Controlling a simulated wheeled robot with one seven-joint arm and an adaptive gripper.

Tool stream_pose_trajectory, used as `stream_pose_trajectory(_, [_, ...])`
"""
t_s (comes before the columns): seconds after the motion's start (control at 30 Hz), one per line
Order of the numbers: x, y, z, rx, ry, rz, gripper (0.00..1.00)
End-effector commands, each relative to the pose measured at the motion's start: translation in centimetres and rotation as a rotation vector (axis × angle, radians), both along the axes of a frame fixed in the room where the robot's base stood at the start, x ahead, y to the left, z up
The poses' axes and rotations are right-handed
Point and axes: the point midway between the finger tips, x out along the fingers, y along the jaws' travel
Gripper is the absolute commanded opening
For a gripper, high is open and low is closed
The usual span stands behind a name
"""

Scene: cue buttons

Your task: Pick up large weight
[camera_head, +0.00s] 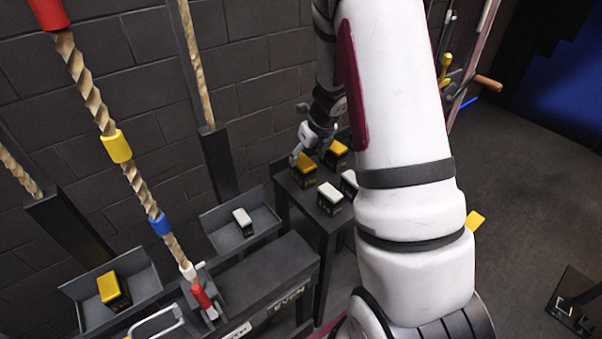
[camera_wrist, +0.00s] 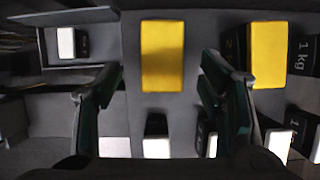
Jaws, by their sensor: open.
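Two larger weights with yellow tops stand on a small dark table: one near weight (camera_head: 303,172) and one behind it to the right (camera_head: 336,153). In the wrist view one yellow top (camera_wrist: 162,55) lies between and ahead of my fingers. The other yellow top (camera_wrist: 269,55) is to the right, beside a "1 kg" label. My gripper (camera_head: 307,150) is open and empty, above the near yellow weight; its fingers also show in the wrist view (camera_wrist: 150,85). I cannot tell the exact height gap.
Smaller white-topped weights (camera_head: 330,192) (camera_head: 350,180) stand in front on the same table (camera_head: 326,235). One tray (camera_head: 214,226) holds a white-topped weight (camera_head: 243,219); another tray (camera_head: 72,290) holds a yellow-topped one (camera_head: 113,288). Ropes and a brick wall are close by. My arm hides the table's right side.

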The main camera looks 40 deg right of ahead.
Motion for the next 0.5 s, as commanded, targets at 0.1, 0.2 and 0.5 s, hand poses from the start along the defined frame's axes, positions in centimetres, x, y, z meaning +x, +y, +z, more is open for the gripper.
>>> stream_pose_trajectory(0.1, [0.2, 0.0, -0.6, 0.0, 0.0, -0.001, 0.63])
stream_pose_trajectory(0.2, [0.5, -0.1, -1.4, 0.001, 0.001, 0.0, 0.63])
stream_pose_trajectory(0.5, [2.1, -0.2, -5.0, 0.001, 0.0, 0.001, 0.63])
